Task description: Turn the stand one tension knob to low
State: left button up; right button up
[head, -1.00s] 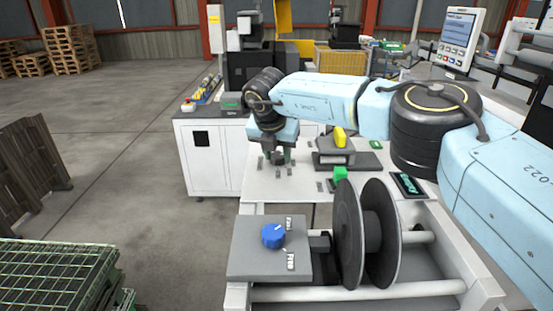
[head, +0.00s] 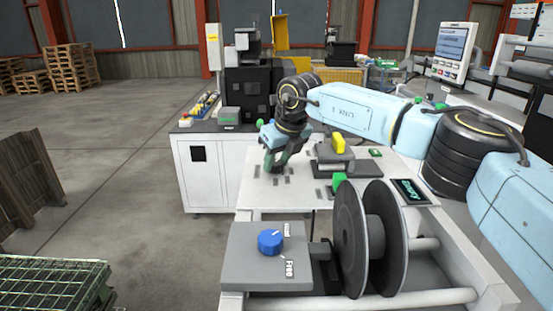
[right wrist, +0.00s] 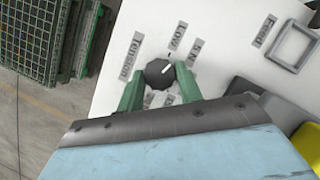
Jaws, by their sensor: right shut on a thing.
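The tension knob (right wrist: 159,73) is a small round black knob with a white pointer line on a white panel (right wrist: 130,28). The pointer is aimed to the upper right, toward the side where the "Low" label (right wrist: 178,36) and "5 N" label (right wrist: 193,50) are. A "Tension" label (right wrist: 132,56) is to the left. My right gripper (right wrist: 160,88) has its two green fingers on either side of the knob, shut on it. In the head view my right gripper (head: 275,162) reaches down to the white tabletop and hides the knob. My left gripper is not in view.
A blue knob (head: 270,242) sits on a grey plate beside a black reel (head: 350,240) in front. A grey block with a yellow part (head: 338,143) stands right of my gripper. In the wrist view a square grey frame (right wrist: 292,46) is near the "Feed" label.

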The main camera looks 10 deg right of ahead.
jog(key=shift+w+d+n+g+y+p, duration=0.1)
jog(key=shift+n+g+y+p, duration=0.25)
jog(key=shift+n, duration=0.6)
jog(key=shift+n+g+y+p, duration=0.1)
jog(key=shift+n+y+p, duration=0.15)
jog(key=shift+n+p, duration=0.5)
jog(key=shift+n, duration=0.4)
jog(key=o, duration=1)
jog(key=b+v, duration=0.2)
jog(key=v, duration=1.1)
jog(key=shift+d+r+b, duration=0.1)
jog(key=shift+r+b, duration=0.15)
jog(key=shift+b, duration=0.1)
